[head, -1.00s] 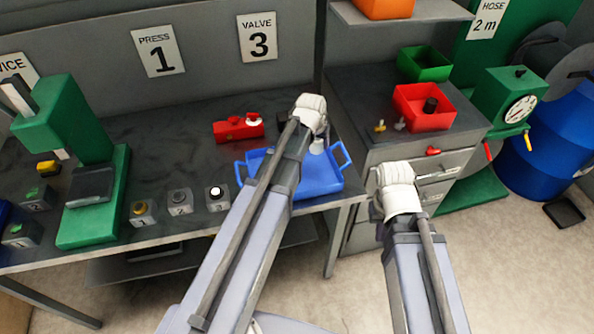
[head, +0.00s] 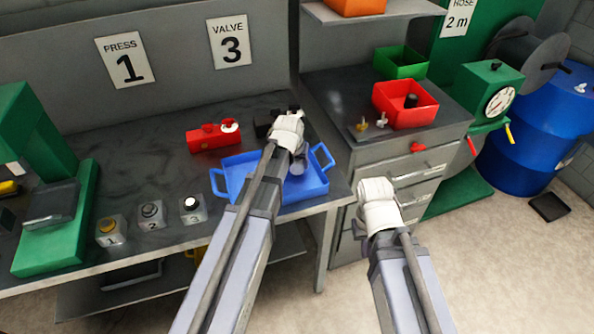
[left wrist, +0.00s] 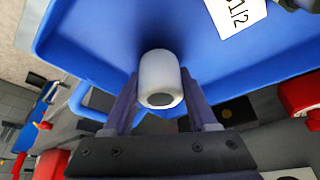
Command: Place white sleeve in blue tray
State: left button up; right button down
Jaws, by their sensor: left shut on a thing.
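The white sleeve (left wrist: 158,72) is a short, rounded cylinder with a dark bore, seen between the two fingers of my left gripper (left wrist: 160,98) in the left wrist view. My left gripper (head: 293,152) is shut on it over the blue tray, and its fingers are mostly hidden in the head view. The blue tray (head: 303,190) is shallow, with two handles, at the right end of the bench; it also fills much of the left wrist view (left wrist: 95,40). I cannot tell whether the sleeve touches it. My right gripper (head: 375,205) is in front of the drawers, its fingers hidden.
A red block with knobs (head: 214,138) lies behind the tray. Numbered buttons (head: 150,214) and a green press (head: 50,215) stand to the left. A red bin (head: 405,108) and a green bin (head: 400,62) sit on the drawer cabinet. A white label card (left wrist: 235,12) lies in the tray.

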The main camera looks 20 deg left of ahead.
pick_arm(q)
jog(key=shift+f, duration=0.75)
pick_arm(e)
jog(key=shift+f, duration=0.75)
pick_arm(q)
jog(key=shift+b, duration=0.3)
jog(key=shift+f, duration=0.2)
jog(key=o, duration=1.4)
jog(key=shift+c, duration=0.2)
pick_arm(e)
jog(key=shift+f, duration=0.15)
pick_arm(q)
jog(key=shift+r, duration=0.2)
